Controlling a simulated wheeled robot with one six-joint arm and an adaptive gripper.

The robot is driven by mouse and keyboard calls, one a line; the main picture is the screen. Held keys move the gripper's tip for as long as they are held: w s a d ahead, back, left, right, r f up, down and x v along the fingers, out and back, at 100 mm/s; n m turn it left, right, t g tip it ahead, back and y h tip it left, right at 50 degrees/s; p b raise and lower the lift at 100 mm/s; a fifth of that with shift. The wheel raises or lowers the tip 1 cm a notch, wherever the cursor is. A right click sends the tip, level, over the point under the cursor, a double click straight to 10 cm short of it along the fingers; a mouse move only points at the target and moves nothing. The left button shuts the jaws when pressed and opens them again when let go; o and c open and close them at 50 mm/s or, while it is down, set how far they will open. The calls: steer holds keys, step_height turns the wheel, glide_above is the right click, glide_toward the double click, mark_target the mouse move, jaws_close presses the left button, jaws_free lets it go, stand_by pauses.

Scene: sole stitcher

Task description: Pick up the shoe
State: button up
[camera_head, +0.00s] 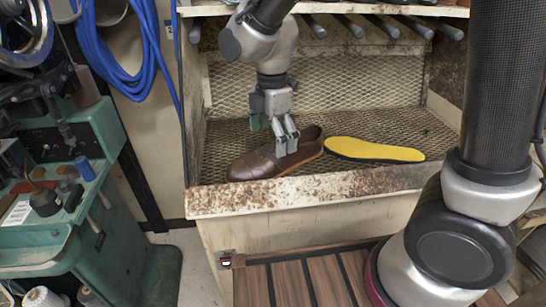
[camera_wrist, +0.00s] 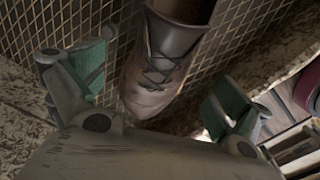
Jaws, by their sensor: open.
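A brown leather shoe (camera_head: 275,157) lies on the mesh floor of a worn bin, its toe pointing left, close behind the front ledge. It also shows in the wrist view (camera_wrist: 160,65), with dark laces and the toe pointing down toward my gripper. My gripper (camera_head: 274,138) is at the shoe in the head view, hiding part of its upper. In the wrist view my gripper (camera_wrist: 160,100) is open, with one green-padded finger on each side of the shoe and gaps between them. I cannot tell whether either finger touches the shoe.
A yellow insole (camera_head: 375,149) with a dark edge lies right of the shoe. The bin's rusty front ledge (camera_head: 310,192) runs just in front of both. Several metal pegs (camera_head: 355,27) stick out above. A green machine (camera_head: 75,190) stands at left.

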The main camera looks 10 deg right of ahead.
mark_target(273, 146)
step_height(273, 146, down, 5)
steer(key=shift+d+f, duration=0.1)
steer(key=shift+d, duration=0.05)
steer(key=c, duration=1.3)
